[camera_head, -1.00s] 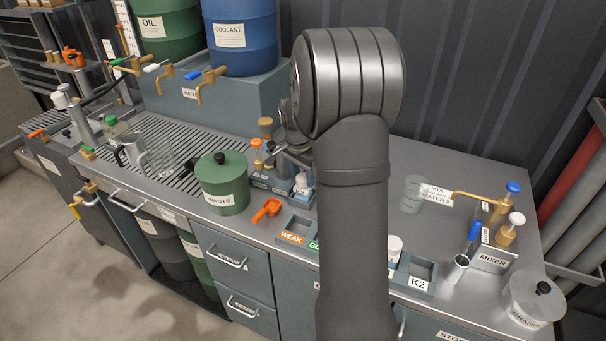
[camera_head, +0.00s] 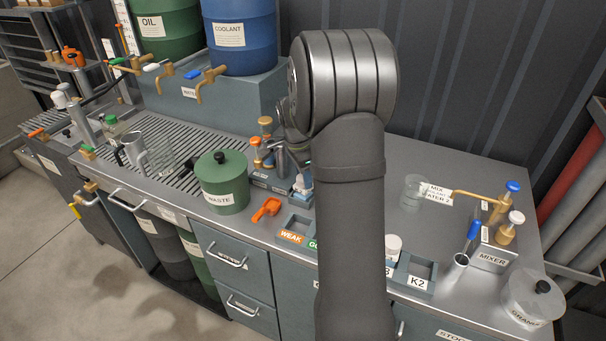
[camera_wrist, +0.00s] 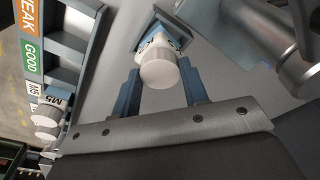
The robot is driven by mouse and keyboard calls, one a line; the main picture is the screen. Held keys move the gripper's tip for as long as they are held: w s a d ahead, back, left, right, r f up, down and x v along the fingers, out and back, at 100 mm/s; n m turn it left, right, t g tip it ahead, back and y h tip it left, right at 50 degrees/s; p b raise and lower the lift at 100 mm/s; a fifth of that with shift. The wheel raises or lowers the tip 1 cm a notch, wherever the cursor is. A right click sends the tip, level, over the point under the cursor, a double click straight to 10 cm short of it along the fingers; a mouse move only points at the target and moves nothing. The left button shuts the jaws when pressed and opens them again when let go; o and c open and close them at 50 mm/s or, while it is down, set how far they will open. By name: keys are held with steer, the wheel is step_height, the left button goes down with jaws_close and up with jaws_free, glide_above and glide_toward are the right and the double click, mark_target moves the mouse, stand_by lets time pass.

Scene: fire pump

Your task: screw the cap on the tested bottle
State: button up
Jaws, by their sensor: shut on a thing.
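In the wrist view, a round white cap (camera_wrist: 158,71) sits between the two blue fingers of my gripper (camera_wrist: 160,72), which is shut on it. A white bottle (camera_wrist: 155,40) is directly behind the cap, in line with it, in a small blue square holder (camera_wrist: 176,28). I cannot tell whether the cap is seated on the bottle's neck. In the head view, the white bottle (camera_head: 303,183) shows beside my arm, behind the orange scoop. My gripper's fingers are mostly hidden there by my arm.
A rack with WEAK (camera_head: 291,237) and GOOD slots runs along the front edge. Another white-capped bottle (camera_wrist: 48,119) stands in its M5 slot. The green WASTE bin (camera_head: 222,184) and orange scoop (camera_head: 267,209) are left. Mixer taps (camera_head: 495,220) and a clear beaker (camera_head: 412,193) are right.

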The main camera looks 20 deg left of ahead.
steer(key=shift+a+r, duration=0.15)
steer(key=m, duration=0.3)
steer(key=shift+w+a+m, duration=0.1)
steer(key=shift+m, duration=0.2)
steer(key=shift+a+m, duration=0.1)
steer(key=shift+m, duration=0.2)
steer(key=shift+c, duration=0.4)
steer(key=shift+m, duration=0.3)
steer(key=m, duration=0.3)
steer(key=shift+m+g, duration=0.3)
steer(key=shift+g, duration=0.1)
steer(key=shift+d+m, duration=0.2)
steer(key=shift+m, duration=0.2)
